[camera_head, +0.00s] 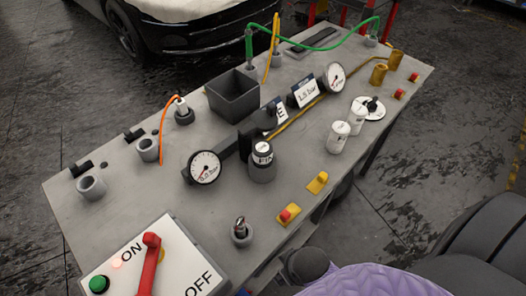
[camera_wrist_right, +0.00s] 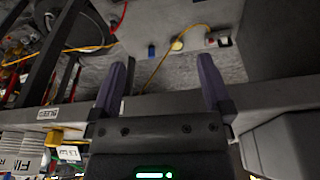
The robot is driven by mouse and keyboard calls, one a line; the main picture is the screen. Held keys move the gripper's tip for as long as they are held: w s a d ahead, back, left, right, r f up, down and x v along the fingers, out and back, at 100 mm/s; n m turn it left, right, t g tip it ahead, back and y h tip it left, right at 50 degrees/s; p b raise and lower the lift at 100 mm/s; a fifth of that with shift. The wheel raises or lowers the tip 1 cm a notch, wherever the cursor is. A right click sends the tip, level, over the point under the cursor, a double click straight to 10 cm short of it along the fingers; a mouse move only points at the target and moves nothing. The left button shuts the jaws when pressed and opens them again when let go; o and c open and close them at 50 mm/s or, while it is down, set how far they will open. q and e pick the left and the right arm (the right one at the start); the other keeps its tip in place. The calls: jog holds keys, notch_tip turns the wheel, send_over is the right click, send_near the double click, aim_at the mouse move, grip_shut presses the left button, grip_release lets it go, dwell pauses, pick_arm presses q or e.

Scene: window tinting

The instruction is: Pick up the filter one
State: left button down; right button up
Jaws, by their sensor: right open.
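Two white cylinders, which may be filters, stand on the grey bench: one nearer (camera_head: 338,138) and one farther (camera_head: 357,112), beside a white round plate with a black knob (camera_head: 369,106). A dark canister labelled "FIN" (camera_head: 262,161) stands mid-bench. I cannot read which item is filter one. My right gripper (camera_wrist_right: 161,85) is open with nothing between its fingers in the right wrist view. A white labelled object (camera_wrist_right: 12,162) shows at that view's lower left, its lettering partly cut off. My left gripper is not in view.
The bench (camera_head: 205,235) also holds a grey bin (camera_head: 232,95), pressure gauges (camera_head: 205,167) and (camera_head: 333,77), an ON/OFF panel with a red lever (camera_head: 150,264), and yellow button boxes (camera_head: 288,214). Hoses cross its far side. A car (camera_head: 180,30) stands behind.

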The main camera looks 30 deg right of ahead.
aim_at(262, 149)
notch_tip(262, 149, up, 20)
jog(key=t+p, duration=0.1)
jog(key=p, duration=0.4)
jog(key=w+a+m+t+y+b, duration=0.1)
jog(key=w+a+m+t+y, duration=0.3)
jog(key=w+a+y, duration=0.3)
jog(key=w+a+r+m+t, duration=0.3)
jog(key=w+r+m+t, duration=0.4)
jog(key=m, duration=0.5)
jog(key=w+d+f+m+t+h, duration=0.3)
jog(key=d+m+h, duration=0.5)
jog(key=m, duration=0.9)
jog(key=d+f+m+g+h, duration=0.3)
jog(key=f+m+g+h, duration=0.3)
jog(key=m, duration=0.4)
jog(key=shift+t+y, duration=0.3)
jog(key=shift+y, duration=0.2)
jog(key=b+x, duration=0.1)
jog(key=x, duration=0.2)
jog(key=b+x, duration=0.1)
jog(key=x, duration=0.2)
jog(key=f+x, duration=0.1)
jog(key=x, duration=0.3)
jog(key=shift+s+b, duration=0.25)
jog(key=shift+b, duration=0.15)
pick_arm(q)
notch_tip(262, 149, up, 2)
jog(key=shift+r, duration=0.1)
pick_arm(e)
jog(key=shift+s, duration=0.1)
